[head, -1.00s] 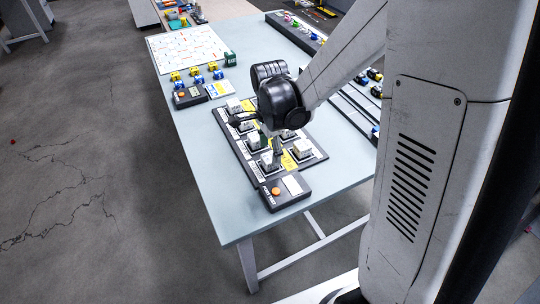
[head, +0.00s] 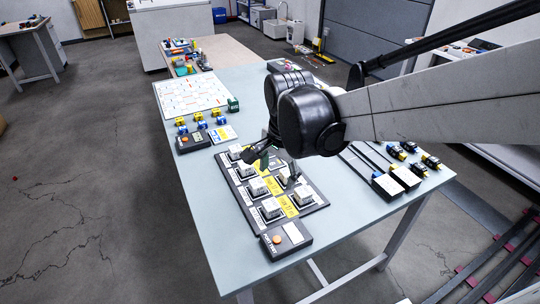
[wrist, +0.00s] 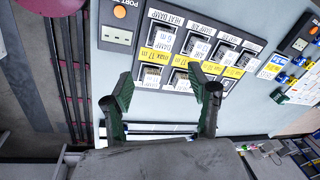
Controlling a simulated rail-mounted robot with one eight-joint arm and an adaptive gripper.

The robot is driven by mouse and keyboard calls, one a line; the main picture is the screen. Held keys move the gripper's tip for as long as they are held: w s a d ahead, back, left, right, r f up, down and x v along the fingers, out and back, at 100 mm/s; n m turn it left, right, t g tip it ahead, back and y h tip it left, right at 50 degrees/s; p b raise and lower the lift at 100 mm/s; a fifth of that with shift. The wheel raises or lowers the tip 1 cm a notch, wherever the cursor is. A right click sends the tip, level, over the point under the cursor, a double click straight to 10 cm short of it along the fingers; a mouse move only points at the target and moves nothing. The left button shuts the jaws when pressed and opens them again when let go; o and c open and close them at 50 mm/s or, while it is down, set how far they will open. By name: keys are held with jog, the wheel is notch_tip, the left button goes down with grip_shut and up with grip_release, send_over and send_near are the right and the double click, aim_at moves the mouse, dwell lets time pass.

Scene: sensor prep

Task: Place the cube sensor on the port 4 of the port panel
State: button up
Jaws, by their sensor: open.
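The port panel (head: 233,190) is a dark board on the table with several sockets and yellow and white label strips. It also shows in the wrist view (wrist: 143,52). Several pale cubes sit in its sockets, among them one at the near end (head: 271,209) and one on the right side (head: 302,195). I cannot tell which is the cube sensor or which socket is port 4. My gripper (head: 270,155) is over the far part of the panel. In the wrist view its green-padded fingers (wrist: 164,92) are wide apart with nothing between them, partly hiding the panel.
A port tester with an orange button (head: 286,240) adjoins the panel's near end. Yellow and blue cubes (head: 200,120), a dark meter (head: 193,142) and a white chart (head: 190,96) lie at the left. Rails with dark cubes (head: 430,161) are at the right. The table's left strip is clear.

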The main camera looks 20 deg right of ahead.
jog(key=s+r+n+t, duration=0.5)
jog(key=s+n, duration=0.6)
jog(key=shift+r, duration=0.1)
jog(key=shift+c, duration=0.5)
dwell(1.5)
